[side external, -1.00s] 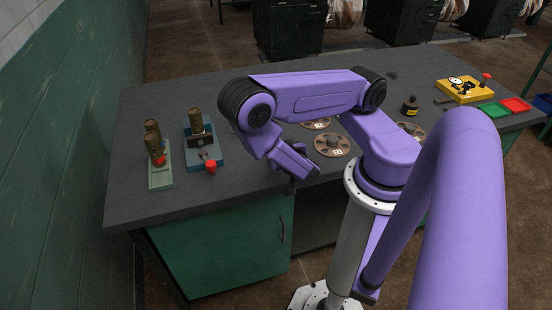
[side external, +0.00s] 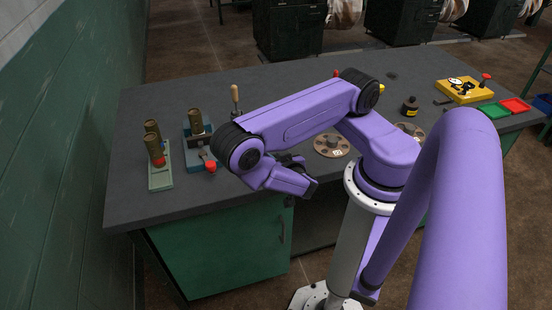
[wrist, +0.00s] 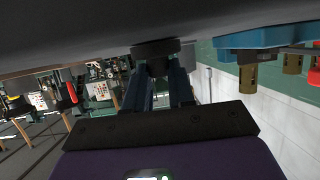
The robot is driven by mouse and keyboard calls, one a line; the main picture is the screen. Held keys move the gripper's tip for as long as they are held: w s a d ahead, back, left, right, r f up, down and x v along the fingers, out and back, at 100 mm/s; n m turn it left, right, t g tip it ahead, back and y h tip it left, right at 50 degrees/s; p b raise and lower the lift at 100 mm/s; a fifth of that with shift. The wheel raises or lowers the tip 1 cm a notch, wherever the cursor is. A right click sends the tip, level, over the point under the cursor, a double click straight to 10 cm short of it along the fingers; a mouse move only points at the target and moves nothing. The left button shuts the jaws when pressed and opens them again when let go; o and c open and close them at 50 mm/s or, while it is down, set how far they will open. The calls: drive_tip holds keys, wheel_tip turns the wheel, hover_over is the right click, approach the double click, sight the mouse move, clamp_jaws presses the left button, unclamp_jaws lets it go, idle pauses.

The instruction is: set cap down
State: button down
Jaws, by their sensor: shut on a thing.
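The cap (wrist: 157,47) is a dark, round, flat piece in the wrist view. My gripper (wrist: 158,72) is shut on it, with one dark finger on each side. The cap lies close against the grey tabletop (wrist: 60,40), which fills the top of that view. I cannot tell whether the two touch. In the side external view my wrist is over the front edge area of the bench, and the fingertips and cap are hidden behind it.
Brass cylinders (side external: 155,150) stand on a pale green plate at the left, beside a blue block (side external: 212,153). A yellow tray (side external: 463,97) is at the far right. The front left bench top is clear.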

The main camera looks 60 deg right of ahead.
drive_tip(key=c, duration=1)
unclamp_jaws()
drive_tip(key=shift+f, duration=0.15)
drive_tip(key=shift+o, duration=0.2)
